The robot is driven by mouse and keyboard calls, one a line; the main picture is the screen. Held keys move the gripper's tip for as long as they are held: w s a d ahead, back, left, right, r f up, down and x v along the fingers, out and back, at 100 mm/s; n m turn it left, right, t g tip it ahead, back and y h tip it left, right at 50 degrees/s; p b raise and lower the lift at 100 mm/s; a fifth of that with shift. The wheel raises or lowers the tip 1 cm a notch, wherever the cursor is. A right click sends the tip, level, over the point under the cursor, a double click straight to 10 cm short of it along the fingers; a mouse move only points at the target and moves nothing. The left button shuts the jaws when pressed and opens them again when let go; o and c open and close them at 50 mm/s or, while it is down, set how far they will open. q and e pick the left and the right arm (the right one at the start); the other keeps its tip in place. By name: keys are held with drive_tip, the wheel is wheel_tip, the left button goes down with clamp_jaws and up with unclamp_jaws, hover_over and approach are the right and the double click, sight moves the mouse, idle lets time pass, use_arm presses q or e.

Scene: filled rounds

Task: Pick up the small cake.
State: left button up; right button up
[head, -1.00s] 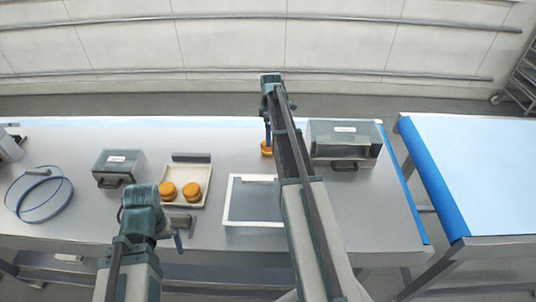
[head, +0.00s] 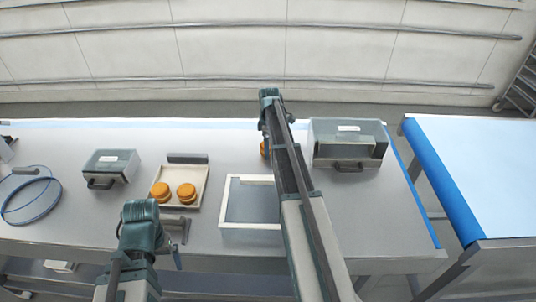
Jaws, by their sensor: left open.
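Two round orange cakes (head: 160,191) sit side by side on a cream tray (head: 203,173) left of centre. My left gripper (head: 179,236) is open and empty, in front of the tray near the table's front edge.
A dark lidded box (head: 110,167) and a blue cable loop (head: 32,200) lie at the left. A white-framed panel (head: 231,204) lies mid-table. A larger clear-lidded case (head: 347,143) stands right of my right arm. A blue-edged conveyor (head: 440,180) is at the right.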

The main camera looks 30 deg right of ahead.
drive_tip(key=shift+c, duration=0.3)
drive_tip(key=c, duration=0.7)
wheel_tip(320, 180, up, 10)
drive_tip(key=p, duration=1)
